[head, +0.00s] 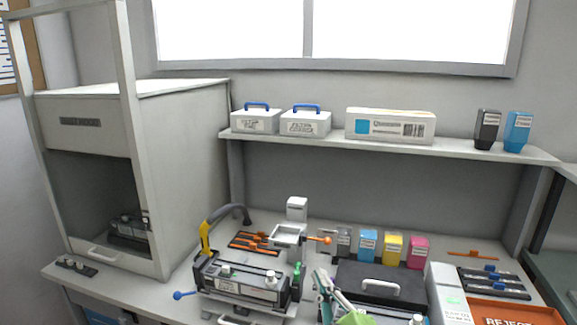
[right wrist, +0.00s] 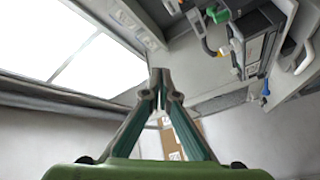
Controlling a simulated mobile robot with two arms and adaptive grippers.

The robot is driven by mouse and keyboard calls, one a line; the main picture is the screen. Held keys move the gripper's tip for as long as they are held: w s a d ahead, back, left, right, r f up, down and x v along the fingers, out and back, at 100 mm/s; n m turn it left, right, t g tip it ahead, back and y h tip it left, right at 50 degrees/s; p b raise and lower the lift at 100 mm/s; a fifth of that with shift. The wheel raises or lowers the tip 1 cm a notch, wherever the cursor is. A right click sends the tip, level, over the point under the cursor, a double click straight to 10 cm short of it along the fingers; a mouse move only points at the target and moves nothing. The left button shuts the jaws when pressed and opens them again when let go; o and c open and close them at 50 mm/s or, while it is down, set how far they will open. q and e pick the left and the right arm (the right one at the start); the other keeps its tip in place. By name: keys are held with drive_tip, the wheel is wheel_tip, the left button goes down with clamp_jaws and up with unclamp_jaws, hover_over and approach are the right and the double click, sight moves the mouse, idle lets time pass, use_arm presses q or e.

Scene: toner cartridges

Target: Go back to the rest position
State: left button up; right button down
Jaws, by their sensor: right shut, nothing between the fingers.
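My right gripper (head: 322,278) shows at the bottom of the head view, with teal fingers and a green body. It is in front of the bench, between the clamped cartridge fixture on the left and a dark case on the right. In the right wrist view its fingers (right wrist: 160,74) meet at the tips with nothing between them. My left gripper is not in view.
A fixture holding a black cartridge (head: 240,279) stands on the bench (head: 150,292). Right of it are several coloured toner bottles (head: 393,246), a dark case (head: 378,283) with a handle, and an orange reject tray (head: 515,314). A cabinet (head: 185,150) stands left.

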drive_tip(key=s+d+f+m+g+h, duration=0.2)
drive_tip(key=s+d+f+m+g, duration=0.3)
drive_tip(key=f, duration=0.5)
drive_tip(key=s+d+f+m+g+h, duration=0.3)
drive_tip(key=s+d+f, duration=0.3)
drive_tip(key=s+f, duration=0.3)
drive_tip(key=s+d+f+m+g, duration=0.15)
drive_tip(key=s+f+g, duration=0.3)
drive_tip(key=s, duration=0.45)
drive_tip(key=s+d+f+m+g, duration=0.1)
drive_tip(key=s+f+m+g, duration=0.15)
drive_tip(key=s+f, duration=0.45)
drive_tip(key=s+f+n+g, duration=0.1)
drive_tip(key=s+f, duration=0.1)
drive_tip(key=f, duration=1)
drive_tip(key=s+f+g, duration=0.1)
drive_tip(key=s+f, duration=0.1)
drive_tip(key=f, duration=1)
drive_tip(key=s+d+f, duration=0.3)
drive_tip(key=s+f, duration=1.2)
drive_tip(key=s, duration=0.1)
drive_tip(key=shift+s+f+g, duration=0.25)
drive_tip(key=shift+f+g, duration=0.1)
drive_tip(key=shift+g, duration=0.05)
